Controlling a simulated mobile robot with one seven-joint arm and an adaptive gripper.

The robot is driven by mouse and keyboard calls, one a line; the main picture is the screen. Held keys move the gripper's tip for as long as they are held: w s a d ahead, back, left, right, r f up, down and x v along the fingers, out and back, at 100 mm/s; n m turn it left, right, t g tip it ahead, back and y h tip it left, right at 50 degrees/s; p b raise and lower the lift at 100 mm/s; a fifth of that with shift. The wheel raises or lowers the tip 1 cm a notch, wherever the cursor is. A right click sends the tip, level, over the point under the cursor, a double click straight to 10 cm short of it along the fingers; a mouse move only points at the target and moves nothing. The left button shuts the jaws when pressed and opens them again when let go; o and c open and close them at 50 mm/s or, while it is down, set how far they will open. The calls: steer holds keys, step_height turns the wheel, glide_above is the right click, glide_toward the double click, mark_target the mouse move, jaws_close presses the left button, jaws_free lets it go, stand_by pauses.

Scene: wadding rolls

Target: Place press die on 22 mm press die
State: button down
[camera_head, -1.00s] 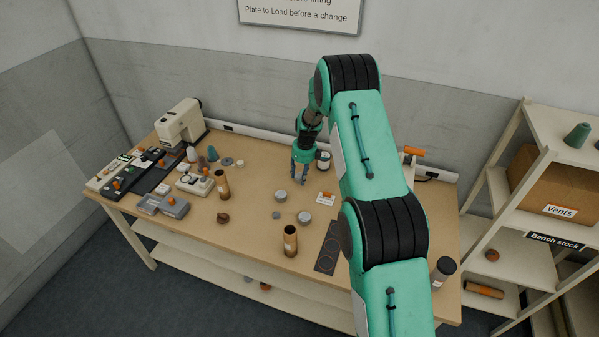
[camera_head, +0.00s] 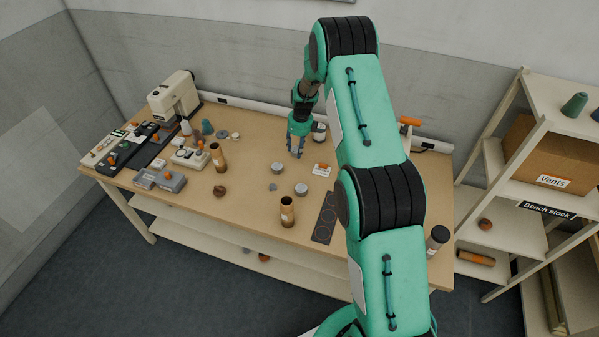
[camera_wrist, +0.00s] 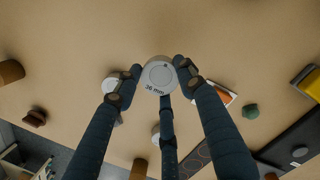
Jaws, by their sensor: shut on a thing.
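My gripper (camera_head: 296,152) is over the back middle of the bench, fingers pointing down. In the wrist view its fingers (camera_wrist: 158,72) are shut on a pale round press die (camera_wrist: 158,76), whose label seems to read 36 mm or 38 mm. The head view does not clearly show this held die. Two pale round dies stand on the bench, one nearer my gripper (camera_head: 277,168) and one further front right (camera_head: 301,189). A small grey piece (camera_head: 273,186) lies beside them. I cannot read which of these is the 22 mm die.
A brown tube (camera_head: 287,211) stands in front of the dies. A dark mat with circles (camera_head: 325,217) lies to its right. A brown lump (camera_head: 219,191) lies left.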

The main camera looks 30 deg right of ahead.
steer(key=s+a+r, duration=0.1)
steer(key=s, duration=0.4)
steer(key=s+a+r, duration=0.1)
steer(key=s+a, duration=0.1)
steer(key=s, duration=0.3)
steer(key=s+a, duration=0.2)
steer(key=s, duration=0.4)
steer(key=shift+r, duration=0.4)
steer(key=s+a, duration=0.4)
steer(key=s, duration=1.2)
steer(key=shift+s+a+m, duration=0.15)
steer(key=shift+m, duration=0.15)
steer(key=b, duration=0.1)
glide_above(301, 188)
steer(key=shift+s+f, duration=0.1)
steer(key=shift+f, duration=0.6)
steer(key=shift+f+b, duration=0.5)
steer(key=shift+f, duration=1.25)
steer(key=shift+f, duration=0.1)
steer(key=c, duration=1.1)
jaws_free()
